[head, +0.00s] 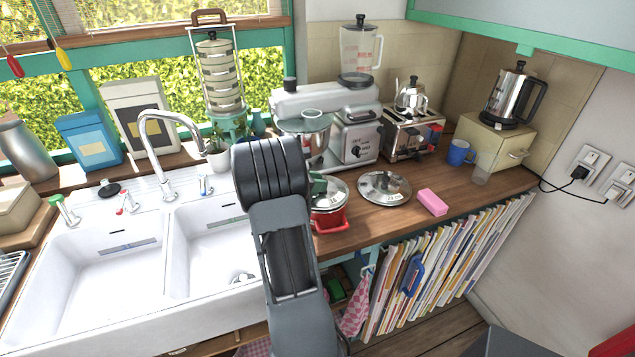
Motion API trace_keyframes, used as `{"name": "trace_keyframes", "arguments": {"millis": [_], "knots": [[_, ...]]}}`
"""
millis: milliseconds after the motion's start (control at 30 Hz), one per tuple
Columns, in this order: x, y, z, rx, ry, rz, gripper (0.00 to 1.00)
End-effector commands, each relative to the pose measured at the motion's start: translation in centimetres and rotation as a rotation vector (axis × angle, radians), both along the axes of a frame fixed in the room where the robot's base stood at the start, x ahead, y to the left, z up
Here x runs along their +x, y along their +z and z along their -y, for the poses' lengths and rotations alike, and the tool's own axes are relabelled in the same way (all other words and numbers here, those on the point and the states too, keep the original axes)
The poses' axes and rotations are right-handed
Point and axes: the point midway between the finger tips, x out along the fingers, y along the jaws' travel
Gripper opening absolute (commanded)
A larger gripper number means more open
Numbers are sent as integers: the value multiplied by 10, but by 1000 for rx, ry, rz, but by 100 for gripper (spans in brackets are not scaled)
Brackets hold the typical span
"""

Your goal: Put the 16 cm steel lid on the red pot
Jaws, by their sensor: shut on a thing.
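The red pot (331,223) stands on the wooden counter just right of the sink, partly hidden by my arm. A steel lid (330,198) is at its top, and its left part is hidden too. I cannot tell whether it rests on the rim or is just above it. My gripper (318,185) is mostly hidden behind my dark wrist; a small part shows at the top of this lid, and it is shut on the lid. A second steel lid (384,189) with a dark knob lies flat on the counter to the right, apart from the pot.
A pink sponge (432,202) lies right of the second lid. Behind stand a stand mixer (325,100), a toaster (411,137) and a blue mug (457,153). The white double sink (110,265) is left. A pink checked cloth (356,308) and several books (440,265) are below the counter.

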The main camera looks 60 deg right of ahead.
Motion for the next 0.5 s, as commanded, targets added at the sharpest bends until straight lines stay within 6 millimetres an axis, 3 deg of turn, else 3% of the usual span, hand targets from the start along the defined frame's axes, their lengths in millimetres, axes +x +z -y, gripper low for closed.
{"name": "trace_keyframes", "arguments": {"millis": [500], "knots": [[0, -8, 0, -1, 0, -1, 1]]}}
